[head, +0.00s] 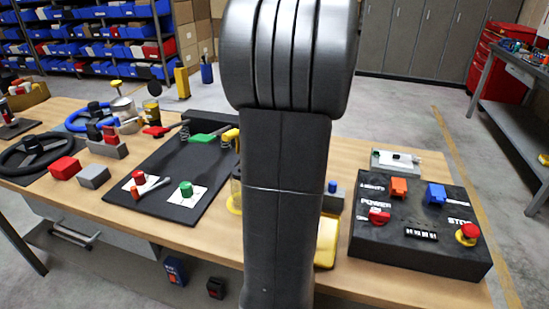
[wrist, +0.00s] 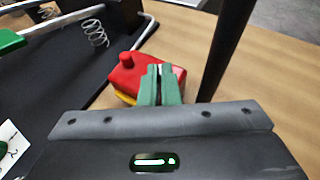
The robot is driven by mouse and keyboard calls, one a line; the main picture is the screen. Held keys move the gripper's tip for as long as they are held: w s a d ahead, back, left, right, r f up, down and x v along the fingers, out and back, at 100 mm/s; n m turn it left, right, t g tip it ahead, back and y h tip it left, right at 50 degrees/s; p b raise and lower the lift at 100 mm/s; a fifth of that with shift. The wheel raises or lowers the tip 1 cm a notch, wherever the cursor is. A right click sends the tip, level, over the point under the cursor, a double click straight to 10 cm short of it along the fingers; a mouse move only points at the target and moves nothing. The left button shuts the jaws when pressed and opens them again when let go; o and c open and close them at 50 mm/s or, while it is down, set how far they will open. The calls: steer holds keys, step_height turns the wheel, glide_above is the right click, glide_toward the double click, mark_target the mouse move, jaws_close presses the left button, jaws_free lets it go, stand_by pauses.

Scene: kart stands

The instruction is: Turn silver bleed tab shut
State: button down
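My gripper (wrist: 161,72) shows in the wrist view as two green fingers close together, with only a thin slit between them. They overlap a red block with a round red knob (wrist: 127,60) on top and a yellow part (wrist: 124,97) under it. I cannot tell whether the tips touch it. I cannot make out a silver bleed tab for certain; it may be hidden behind the fingers. In the head view my arm hides the gripper and most of this spot. A small grey lever (head: 155,185) lies on the black panel by a red knob.
The wooden bench (head: 420,135) bears a black panel (head: 155,205) with springs and a green part at left. A black control box (head: 420,255) with coloured switches stands at right. A dark post (wrist: 228,45) rises right of the fingers in the wrist view.

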steer(key=shift+a+f+m+t+h+b, duration=0.1)
steer(key=shift+a+m+t+h+b, duration=0.1)
steer(key=shift+m+h+b, duration=0.75)
steer(key=shift+a+m+t+h+b, duration=0.15)
steer(key=shift+m+h+b, duration=0.5)
steer(key=shift+b, duration=0.5)
steer(key=shift+h+b, duration=0.3)
steer(key=shift+h, duration=0.2)
steer(key=c, duration=1.9)
jaws_free()
steer(key=shift+c, duration=0.2)
steer(key=shift+s+r, duration=0.1)
steer(key=shift+r, duration=0.1)
steer(key=p+v, duration=0.6)
steer(key=v, duration=0.7)
steer(key=shift+s+r, duration=0.25)
steer(key=shift+s, duration=0.05)
